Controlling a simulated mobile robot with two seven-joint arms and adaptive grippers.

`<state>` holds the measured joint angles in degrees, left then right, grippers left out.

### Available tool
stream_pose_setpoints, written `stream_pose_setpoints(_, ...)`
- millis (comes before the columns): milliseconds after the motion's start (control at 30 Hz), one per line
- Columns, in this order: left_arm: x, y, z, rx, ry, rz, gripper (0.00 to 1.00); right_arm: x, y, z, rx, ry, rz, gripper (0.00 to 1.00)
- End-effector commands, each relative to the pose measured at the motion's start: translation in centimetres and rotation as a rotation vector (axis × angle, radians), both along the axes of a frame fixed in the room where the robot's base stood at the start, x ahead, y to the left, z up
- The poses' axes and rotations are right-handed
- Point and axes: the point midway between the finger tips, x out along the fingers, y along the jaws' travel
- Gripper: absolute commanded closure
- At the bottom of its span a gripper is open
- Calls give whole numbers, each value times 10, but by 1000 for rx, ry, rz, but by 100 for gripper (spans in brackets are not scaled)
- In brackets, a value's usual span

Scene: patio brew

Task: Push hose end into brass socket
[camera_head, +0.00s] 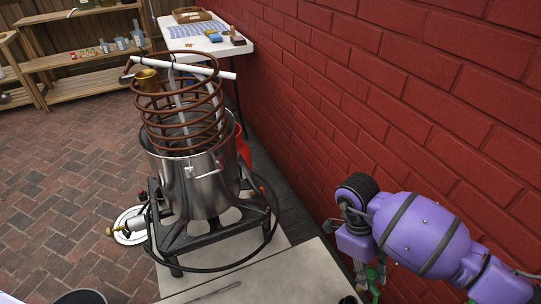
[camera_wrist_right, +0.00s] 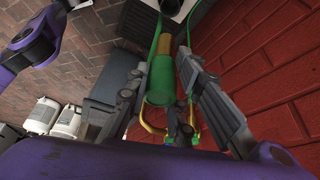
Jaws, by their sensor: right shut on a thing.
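My right gripper (camera_head: 368,274) is low at the right of the head view, in front of the brick wall. In the right wrist view its fingers (camera_wrist_right: 163,78) are shut on a green cylindrical hose end (camera_wrist_right: 158,82). A brass-coloured cylinder (camera_wrist_right: 168,43) shows just beyond the green piece; I cannot tell whether it is the socket or part of the hose end, or whether they touch. Thin green hose runs beside the fingers, and a curved brass-coloured tube shows below. My left gripper is not in view.
A steel pot (camera_head: 195,185) with a copper coil (camera_head: 180,112) stands on a black burner frame (camera_head: 190,240) left of my right arm. The red brick wall (camera_head: 400,100) is close on the right. A white table (camera_head: 205,38) stands behind. Brick floor lies open at left.

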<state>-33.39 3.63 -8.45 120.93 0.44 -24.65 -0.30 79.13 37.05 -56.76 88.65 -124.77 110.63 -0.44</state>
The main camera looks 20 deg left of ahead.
Motion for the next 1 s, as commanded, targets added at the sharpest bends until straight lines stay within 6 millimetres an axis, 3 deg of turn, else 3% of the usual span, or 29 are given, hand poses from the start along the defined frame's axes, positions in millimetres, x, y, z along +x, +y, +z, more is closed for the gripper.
stream_pose_setpoints(100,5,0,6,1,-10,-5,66,1,0,8,0,-2,0,100)
stream_pose_setpoints(367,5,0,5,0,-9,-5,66,0,0,7,0,0,1,100)
stream_pose_setpoints(533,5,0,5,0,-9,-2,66,7,-7,19,0,-5,97,100)
stream_pose_setpoints(667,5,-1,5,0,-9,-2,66,18,-20,46,-4,-10,320,100)
stream_pose_setpoints(800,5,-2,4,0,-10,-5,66,25,-36,85,-5,-9,655,100)
stream_pose_setpoints(1000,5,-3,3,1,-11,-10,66,22,-55,140,-9,-8,1128,100)
